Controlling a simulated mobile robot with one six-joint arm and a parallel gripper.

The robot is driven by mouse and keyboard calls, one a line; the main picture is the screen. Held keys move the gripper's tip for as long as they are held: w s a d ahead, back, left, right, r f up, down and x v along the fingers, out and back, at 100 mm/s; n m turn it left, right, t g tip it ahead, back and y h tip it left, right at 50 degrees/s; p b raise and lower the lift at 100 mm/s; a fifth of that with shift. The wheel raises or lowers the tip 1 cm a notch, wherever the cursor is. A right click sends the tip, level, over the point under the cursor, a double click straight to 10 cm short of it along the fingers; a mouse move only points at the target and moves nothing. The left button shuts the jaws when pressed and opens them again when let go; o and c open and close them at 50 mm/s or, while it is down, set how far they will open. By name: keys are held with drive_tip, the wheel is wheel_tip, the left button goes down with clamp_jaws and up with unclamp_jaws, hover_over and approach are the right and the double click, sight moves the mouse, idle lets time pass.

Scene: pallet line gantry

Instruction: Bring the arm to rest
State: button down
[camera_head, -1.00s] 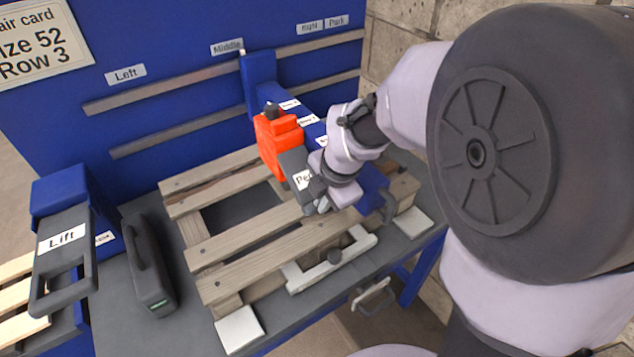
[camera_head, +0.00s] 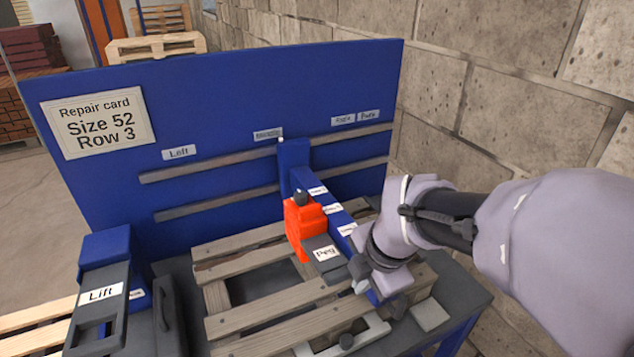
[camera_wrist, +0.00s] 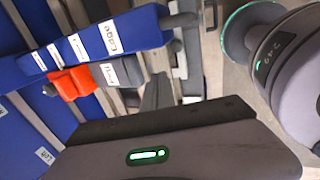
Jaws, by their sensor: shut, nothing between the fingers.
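My gripper (camera_head: 372,280) hangs at the right end of the black handle labelled Peg (camera_head: 326,253), beside the blue gantry beam (camera_head: 338,218). It is shut and empty; whether it touches the handle I cannot tell. The Peg handle belongs to an orange-red block (camera_head: 303,226) mounted at the beam's left side, over a wooden pallet (camera_head: 270,310). In the wrist view the orange-red block (camera_wrist: 73,83) and the blue beam (camera_wrist: 110,37) lie at upper left. My fingertips are hard to make out there.
A handle labelled Lift (camera_head: 100,294) stands at left, next to a dark case (camera_head: 165,318). A stone block wall (camera_head: 500,100) closes the right side.

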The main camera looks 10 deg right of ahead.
drive_tip(key=shift+s, duration=0.1)
drive_tip(key=s+a+r+m+t+b, duration=0.1)
drive_tip(key=s+r+m, duration=0.1)
drive_tip(key=s+m, duration=0.5)
drive_tip(key=s+a+r+m+t+b, duration=0.1)
drive_tip(key=s+m, duration=0.6)
drive_tip(key=m, duration=1.2)
drive_tip(key=shift+a+r+y, duration=0.4)
drive_tip(key=shift+a, duration=0.4)
